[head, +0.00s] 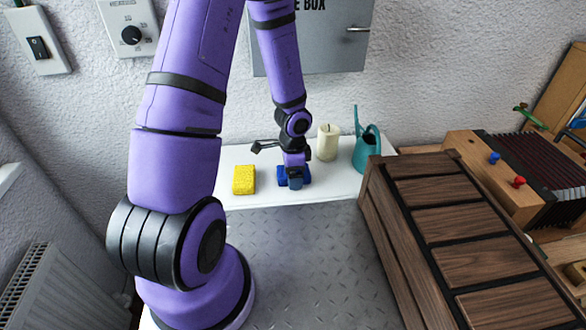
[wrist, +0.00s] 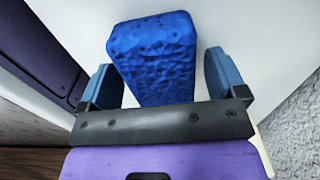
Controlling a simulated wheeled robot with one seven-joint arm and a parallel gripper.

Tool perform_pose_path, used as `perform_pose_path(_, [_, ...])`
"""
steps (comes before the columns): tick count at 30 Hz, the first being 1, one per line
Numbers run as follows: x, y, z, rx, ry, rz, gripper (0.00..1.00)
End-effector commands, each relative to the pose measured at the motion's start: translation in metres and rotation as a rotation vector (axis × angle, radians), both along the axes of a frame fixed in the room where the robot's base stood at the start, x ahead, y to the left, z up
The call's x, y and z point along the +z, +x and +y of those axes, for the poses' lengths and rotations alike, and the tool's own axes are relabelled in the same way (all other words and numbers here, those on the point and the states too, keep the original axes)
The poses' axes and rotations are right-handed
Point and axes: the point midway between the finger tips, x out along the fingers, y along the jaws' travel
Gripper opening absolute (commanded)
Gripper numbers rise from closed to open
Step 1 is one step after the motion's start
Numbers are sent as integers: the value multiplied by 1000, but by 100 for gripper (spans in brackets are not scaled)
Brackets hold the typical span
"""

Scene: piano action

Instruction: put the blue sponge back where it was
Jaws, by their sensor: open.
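The blue sponge (head: 282,176) lies on a white shelf (head: 331,187) against the wall, between a yellow sponge and a candle. My gripper (head: 295,182) is over it from above and hides part of it in the head view. In the wrist view the blue sponge (wrist: 155,58) lies between the two blue fingertips of my gripper (wrist: 160,84). The jaws are open, with a gap on each side of the sponge. The sponge appears to rest on the white surface.
A yellow sponge (head: 244,180) lies to the left on the shelf. A cream candle (head: 328,142) and a teal watering can (head: 366,150) stand to the right. A wooden slatted box (head: 470,240) stands at the front right. A grey fuse box (head: 325,40) hangs above.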

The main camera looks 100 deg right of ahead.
Motion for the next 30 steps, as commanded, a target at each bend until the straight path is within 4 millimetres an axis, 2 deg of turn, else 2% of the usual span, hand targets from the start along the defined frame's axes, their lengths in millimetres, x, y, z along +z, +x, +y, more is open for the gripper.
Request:
perform_pose_path(8, [20, 0, -1, 2, -2, 3, 90])
perform_pose_path(24, [94, 1, -1, 3, -3, 1, 90])
perform_pose_path(30, [114, 0, -1, 2, -3, 1, 90])
